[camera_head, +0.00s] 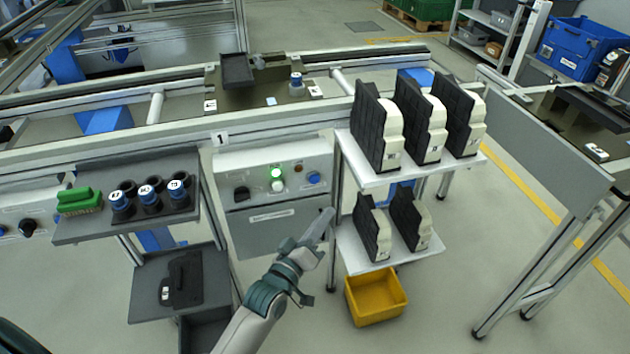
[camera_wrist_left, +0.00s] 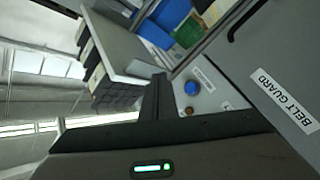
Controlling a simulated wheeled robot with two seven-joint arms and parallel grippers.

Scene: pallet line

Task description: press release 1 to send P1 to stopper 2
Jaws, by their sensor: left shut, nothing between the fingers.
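The station 1 control panel (camera_head: 272,204) stands below the conveyor, under a "1" sign (camera_head: 220,138). It carries a black knob (camera_head: 241,193), a lit green button (camera_head: 277,174), a small reddish lamp (camera_head: 299,167) and a blue button (camera_head: 313,178). My left gripper (camera_head: 327,216) is shut and empty, below and slightly right of the blue button, apart from it. In the left wrist view the blue button (camera_wrist_left: 192,88) shows just beyond the fingers (camera_wrist_left: 160,92). A dark pallet (camera_head: 262,96) carrying parts sits on the conveyor above; its marking is too small to read. My right gripper is not in view.
A two-level white shelf (camera_head: 372,180) with black and cream blocks stands right of the panel, close to my left gripper. A grey rack (camera_head: 75,232) with blue-capped items is on the left. A yellow bin (camera_head: 376,300) sits low. A belt guard (camera_wrist_left: 275,55) borders the panel.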

